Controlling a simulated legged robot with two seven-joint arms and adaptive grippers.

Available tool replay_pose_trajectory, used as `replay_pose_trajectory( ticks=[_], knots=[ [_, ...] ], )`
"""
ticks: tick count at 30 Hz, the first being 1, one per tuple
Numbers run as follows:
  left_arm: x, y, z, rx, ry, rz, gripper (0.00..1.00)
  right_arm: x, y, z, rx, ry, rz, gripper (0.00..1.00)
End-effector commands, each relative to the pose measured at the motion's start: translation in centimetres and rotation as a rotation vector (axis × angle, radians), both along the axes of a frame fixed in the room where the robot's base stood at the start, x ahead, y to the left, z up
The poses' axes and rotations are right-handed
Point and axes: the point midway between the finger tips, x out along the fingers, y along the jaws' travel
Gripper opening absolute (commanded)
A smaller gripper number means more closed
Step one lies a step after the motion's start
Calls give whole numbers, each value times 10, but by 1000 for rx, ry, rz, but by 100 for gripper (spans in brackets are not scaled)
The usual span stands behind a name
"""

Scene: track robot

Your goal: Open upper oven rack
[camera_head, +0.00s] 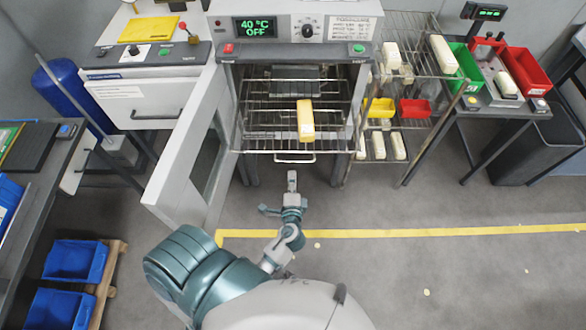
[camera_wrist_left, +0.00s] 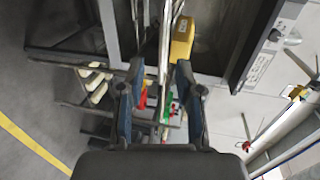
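The oven (camera_head: 293,68) is open, with its white door (camera_head: 185,150) swung out to the left. A wire rack (camera_head: 262,138) extends forward from the oven and carries a yellow block (camera_head: 306,120). A small handle (camera_head: 295,160) shows below its front edge. My left gripper (camera_head: 292,176) is just in front of this handle in the head view. In the left wrist view, its two dark fingers (camera_wrist_left: 157,88) are spread apart, with metal bars (camera_wrist_left: 165,55) in view between and beyond them. Contact cannot be told. The yellow block (camera_wrist_left: 182,38) shows there too. My right gripper is not visible.
A wire shelf (camera_head: 408,75) with pale blocks and yellow and red bins stands right of the oven. A white cabinet (camera_head: 150,98) stands left. The display (camera_head: 255,27) reads 40 °C OFF. The floor (camera_head: 400,270) in front is mostly clear, with a yellow line.

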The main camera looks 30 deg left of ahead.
Motion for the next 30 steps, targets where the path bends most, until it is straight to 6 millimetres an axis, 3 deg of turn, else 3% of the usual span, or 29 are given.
replay_pose_trajectory(
  ticks=[7, 25, 28, 30],
  knots=[
    [-24, -11, 5, -1, 2, 1, 35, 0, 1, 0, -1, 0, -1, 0],
    [-25, -14, 4, -2, 3, 0, 35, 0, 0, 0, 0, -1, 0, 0],
    [-24, -19, -13, -24, 28, -17, 35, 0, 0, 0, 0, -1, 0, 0],
    [-24, -27, -43, -70, 72, -44, 35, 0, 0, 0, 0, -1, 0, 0]
  ],
)
